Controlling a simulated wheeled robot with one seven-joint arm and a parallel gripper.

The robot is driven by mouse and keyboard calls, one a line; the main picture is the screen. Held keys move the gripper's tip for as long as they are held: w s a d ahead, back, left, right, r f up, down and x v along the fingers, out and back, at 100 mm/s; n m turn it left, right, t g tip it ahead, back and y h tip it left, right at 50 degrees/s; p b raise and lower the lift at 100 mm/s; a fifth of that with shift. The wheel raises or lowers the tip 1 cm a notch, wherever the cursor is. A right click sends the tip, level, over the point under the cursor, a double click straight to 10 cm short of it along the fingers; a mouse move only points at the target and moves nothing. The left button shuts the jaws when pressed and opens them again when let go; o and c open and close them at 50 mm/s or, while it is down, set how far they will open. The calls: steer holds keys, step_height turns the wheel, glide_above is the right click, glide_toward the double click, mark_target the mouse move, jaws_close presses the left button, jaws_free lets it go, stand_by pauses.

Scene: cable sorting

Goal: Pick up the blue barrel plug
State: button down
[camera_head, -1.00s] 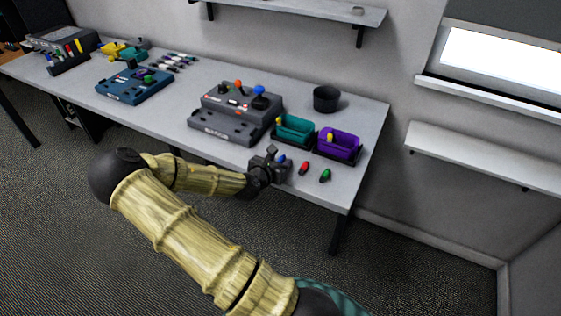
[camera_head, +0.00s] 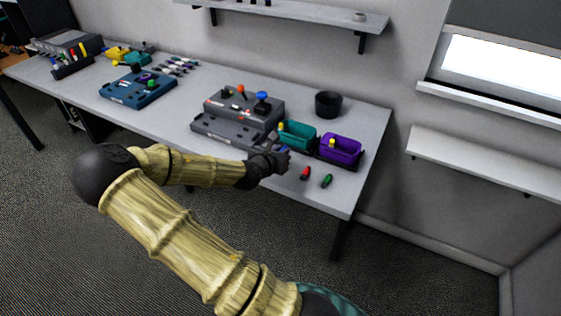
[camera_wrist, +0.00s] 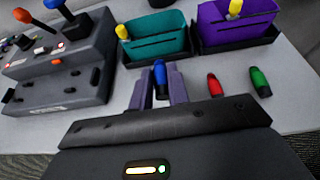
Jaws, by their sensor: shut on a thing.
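In the head view my gripper (camera_head: 279,152) is over the table's front part, in front of the teal bin, and the plug there is mostly hidden by the fingers.
A red plug (camera_wrist: 215,85) and a green plug (camera_wrist: 260,81) lie to the right. A teal bin (camera_wrist: 157,46) and a purple bin (camera_wrist: 238,28), each with a yellow-topped piece, stand behind. A grey console (camera_wrist: 62,70) with joysticks stands left.

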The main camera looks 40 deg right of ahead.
steer(key=shift+r, duration=1.8)
